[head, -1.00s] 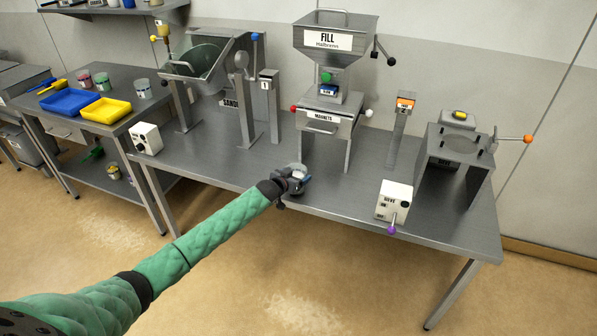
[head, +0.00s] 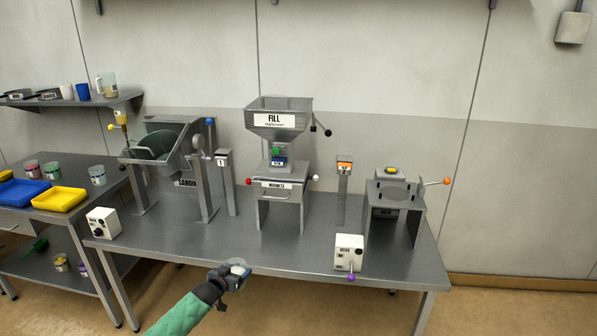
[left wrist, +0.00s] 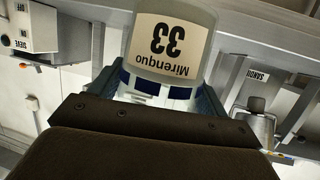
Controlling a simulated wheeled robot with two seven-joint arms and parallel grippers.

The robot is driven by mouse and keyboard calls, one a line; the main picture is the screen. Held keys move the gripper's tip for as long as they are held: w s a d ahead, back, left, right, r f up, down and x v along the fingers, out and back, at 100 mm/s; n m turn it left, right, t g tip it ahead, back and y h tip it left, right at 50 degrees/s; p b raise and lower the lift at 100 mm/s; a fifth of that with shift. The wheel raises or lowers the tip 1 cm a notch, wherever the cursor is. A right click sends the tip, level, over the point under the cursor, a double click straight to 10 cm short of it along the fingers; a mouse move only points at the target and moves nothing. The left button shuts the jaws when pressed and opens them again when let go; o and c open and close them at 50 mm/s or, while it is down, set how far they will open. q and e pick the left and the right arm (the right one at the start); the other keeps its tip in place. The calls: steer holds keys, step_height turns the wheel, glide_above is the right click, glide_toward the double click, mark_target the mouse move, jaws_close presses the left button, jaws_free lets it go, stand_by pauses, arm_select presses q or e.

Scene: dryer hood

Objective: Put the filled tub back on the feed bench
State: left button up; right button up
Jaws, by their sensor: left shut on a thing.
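My left gripper (head: 231,276) is shut on a tub. In the left wrist view the tub (left wrist: 172,35) is whitish with a pale label reading "Mirenquo 33", upside down in that picture. Dark blue patches show between the jaws. In the head view only a pale rounded part of the tub (head: 239,266) shows; its contents cannot be seen. Gripper and tub appear at the front edge of the long steel bench (head: 215,245), in front of the FILL machine (head: 278,140). No sign names the feed bench. My right gripper is out of view.
The side bench (head: 50,206) at left holds a blue tray (head: 25,192), a yellow tray (head: 60,199) and several small tubs. White control boxes (head: 103,223) and (head: 348,252) stand near the long bench's front edge. A drum machine (head: 165,150) and a sieve stand (head: 395,190) flank the FILL machine.

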arm_select(q)
steer(key=shift+a+f, duration=0.2)
steer(key=shift+f, duration=0.2)
steer(key=s+d+r, duration=0.1)
steer(key=d+r, duration=0.2)
steer(key=r, duration=0.5)
steer(key=s+d+r, duration=0.1)
steer(key=d+r, duration=0.2)
steer(key=r, duration=0.4)
steer(key=s+d+r+n+y+b, duration=0.15)
steer(key=s+d+r, duration=0.35)
steer(key=s+r, duration=0.5)
steer(key=s+f+n+y, duration=0.1)
steer(key=s+y, duration=0.1)
steer(key=s, duration=0.8)
steer(key=s+f+b, duration=0.1)
steer(key=s+f, duration=0.6)
steer(key=f, duration=0.3)
steer(key=shift+s+a+f, duration=0.25)
steer(key=shift+f, duration=0.15)
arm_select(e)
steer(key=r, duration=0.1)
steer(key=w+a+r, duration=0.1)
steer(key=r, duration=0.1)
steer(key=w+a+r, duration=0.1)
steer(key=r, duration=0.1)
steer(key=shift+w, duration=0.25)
arm_select(q)
steer(key=shift+n, duration=0.25)
